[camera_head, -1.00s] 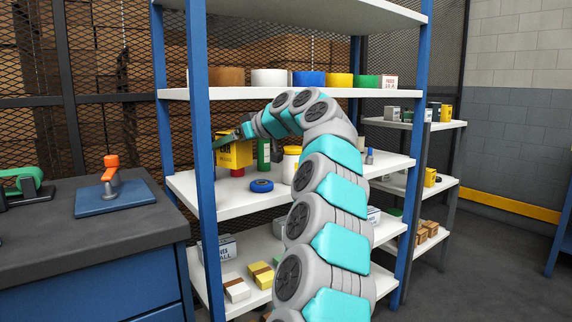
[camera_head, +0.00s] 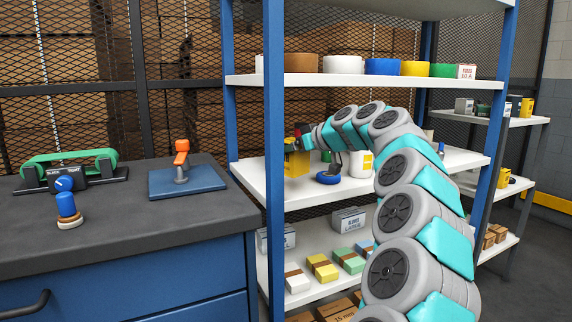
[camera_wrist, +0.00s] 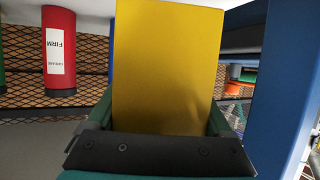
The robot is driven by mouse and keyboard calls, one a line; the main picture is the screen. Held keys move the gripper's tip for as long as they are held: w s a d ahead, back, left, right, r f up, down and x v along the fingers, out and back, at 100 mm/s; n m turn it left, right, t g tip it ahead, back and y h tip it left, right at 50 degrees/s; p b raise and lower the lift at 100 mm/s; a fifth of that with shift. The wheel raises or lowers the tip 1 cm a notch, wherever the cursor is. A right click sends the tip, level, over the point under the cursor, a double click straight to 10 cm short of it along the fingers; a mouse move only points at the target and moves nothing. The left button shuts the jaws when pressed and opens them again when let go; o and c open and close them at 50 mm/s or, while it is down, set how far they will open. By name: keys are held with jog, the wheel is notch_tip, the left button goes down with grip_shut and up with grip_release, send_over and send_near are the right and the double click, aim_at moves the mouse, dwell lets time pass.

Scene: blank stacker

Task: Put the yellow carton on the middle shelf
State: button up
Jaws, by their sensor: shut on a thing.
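My gripper (camera_head: 303,142) is shut on the yellow carton (camera_head: 297,164). The carton is over the left part of the white middle shelf (camera_head: 322,196), just right of the blue front post. In the wrist view the carton (camera_wrist: 168,65) fills the middle, between my green fingers. I cannot tell whether its bottom touches the shelf.
A blue ring (camera_head: 328,178) and a white tub (camera_head: 361,164) stand to the carton's right. The blue front post (camera_head: 274,120) is close at left. Bowls (camera_head: 382,66) line the shelf above. Small boxes (camera_head: 323,268) lie on the shelf below. A dark workbench (camera_head: 110,220) is left.

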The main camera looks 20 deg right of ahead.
aim_at(286, 163)
jog(key=shift+f, duration=1.95)
jog(key=shift+f, duration=0.2)
jog(key=o, duration=1.2)
jog(key=shift+r, duration=0.1)
jog(key=shift+c, duration=0.2)
jog(key=shift+r, duration=0.1)
jog(key=shift+s+r, duration=0.1)
jog(key=shift+r, duration=0.05)
jog(key=b+v, duration=0.1)
jog(key=v, duration=1)
jog(key=shift+s+d+r+b, duration=0.15)
jog(key=shift+s+d+b, duration=0.05)
jog(key=shift+s+b, duration=0.15)
